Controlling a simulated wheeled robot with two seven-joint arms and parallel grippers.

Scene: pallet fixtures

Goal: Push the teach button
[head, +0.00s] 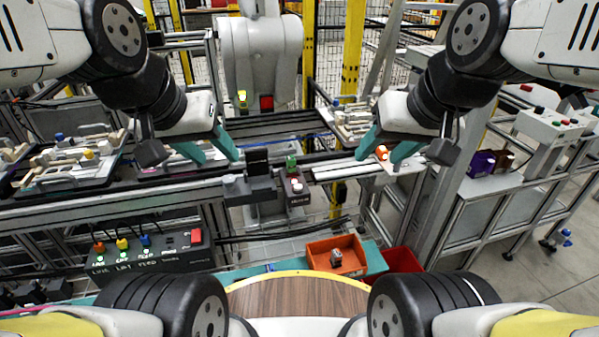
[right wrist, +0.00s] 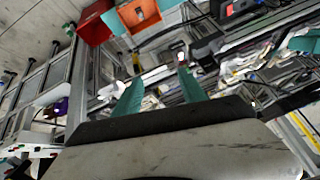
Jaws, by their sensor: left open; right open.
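No label reading "teach" is legible. A small dark box (head: 295,190) at the centre of the head view carries a pale lit button (head: 297,187), and its label is too small to read. A green block-like part (head: 291,163) stands just behind it. A larger button panel (head: 150,255) at lower left has orange, yellow and blue buttons and a red one, with labels that look like LINE, LIFT and FEED. My left gripper (head: 223,157) is open and empty, left of the small box. My right gripper (head: 378,158) is open, right of the box; its teal fingers also show in the right wrist view (right wrist: 160,82).
An orange bin (head: 322,248) holding a small grey part and a red bin (head: 402,263) lie below. Pallets with parts (head: 70,165) line the conveyor at left. A white arm (head: 262,60) stands behind. A white control box (head: 550,127) is at right.

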